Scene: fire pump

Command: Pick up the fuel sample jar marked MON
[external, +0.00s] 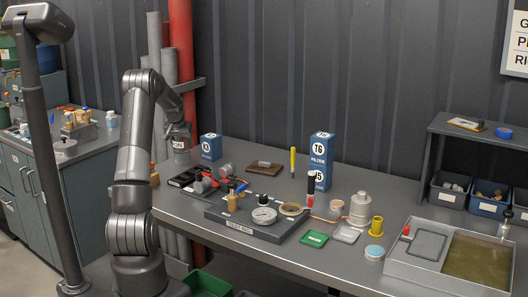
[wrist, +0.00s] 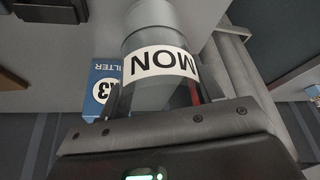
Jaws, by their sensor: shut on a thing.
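The fuel sample jar marked MON (wrist: 163,62) fills the middle of the wrist view, its white label upside down there. My gripper (wrist: 165,92) is shut on it, with a finger on each side of its clear body. In the external view the jar (external: 181,145) is at the back left end of the workbench, below my wrist, and part of its label shows. My gripper (external: 179,134) is partly hidden there by the arm and jar. I cannot tell whether the jar touches the bench.
A blue filter box (external: 210,147) stands close right of the jar; it also shows in the wrist view (wrist: 102,84). A black tray (external: 190,181) with small parts lies in front. Grey and red pipes (external: 181,60) rise behind.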

